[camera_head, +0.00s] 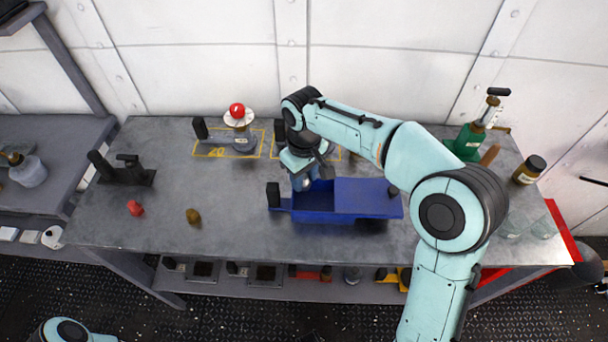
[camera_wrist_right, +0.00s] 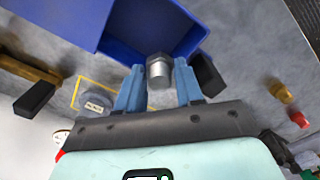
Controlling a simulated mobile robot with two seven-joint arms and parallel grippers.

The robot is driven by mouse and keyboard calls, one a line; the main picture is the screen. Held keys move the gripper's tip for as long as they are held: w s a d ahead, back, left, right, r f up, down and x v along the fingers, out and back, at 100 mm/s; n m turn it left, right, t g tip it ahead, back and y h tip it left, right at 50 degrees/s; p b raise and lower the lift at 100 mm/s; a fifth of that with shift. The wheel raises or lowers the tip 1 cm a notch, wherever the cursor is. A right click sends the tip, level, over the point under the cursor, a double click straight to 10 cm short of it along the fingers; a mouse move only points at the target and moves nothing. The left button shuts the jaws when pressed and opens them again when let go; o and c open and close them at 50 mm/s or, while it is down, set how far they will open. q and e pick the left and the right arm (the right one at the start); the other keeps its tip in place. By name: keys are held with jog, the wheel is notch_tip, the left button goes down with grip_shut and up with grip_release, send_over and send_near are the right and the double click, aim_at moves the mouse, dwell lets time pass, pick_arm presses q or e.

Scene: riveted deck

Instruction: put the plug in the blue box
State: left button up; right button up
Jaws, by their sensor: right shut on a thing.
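The plug (camera_wrist_right: 159,72), a silver cylinder with a hexagonal head, is between the two blue fingers of my right gripper (camera_wrist_right: 158,88), which is shut on it. In the head view my right gripper (camera_head: 303,180) is above the back left part of the blue box (camera_head: 366,198), where the box is open. The right part of the box looks covered by a flat blue top. In the wrist view the box (camera_wrist_right: 62,14) lies just beyond the plug. I cannot tell whether the plug is fully inside the rim. My left gripper is out of view.
A red piece (camera_head: 135,208) and an ochre piece (camera_head: 193,216) stand on the left of the grey table (camera_head: 240,232). A red-topped device (camera_head: 238,115) stands at the back. A green device (camera_head: 466,143) and a brown jar (camera_head: 529,170) stand at the right.

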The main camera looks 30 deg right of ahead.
jog(key=shift+f, duration=0.1)
jog(key=shift+f+b, duration=0.6)
jog(key=shift+f, duration=0.35)
jog(key=o, duration=1.1)
jog(key=shift+o, duration=0.2)
notch_tip(320, 180, up, 13)
jog(key=p, duration=0.3)
jog(key=shift+r, duration=0.15)
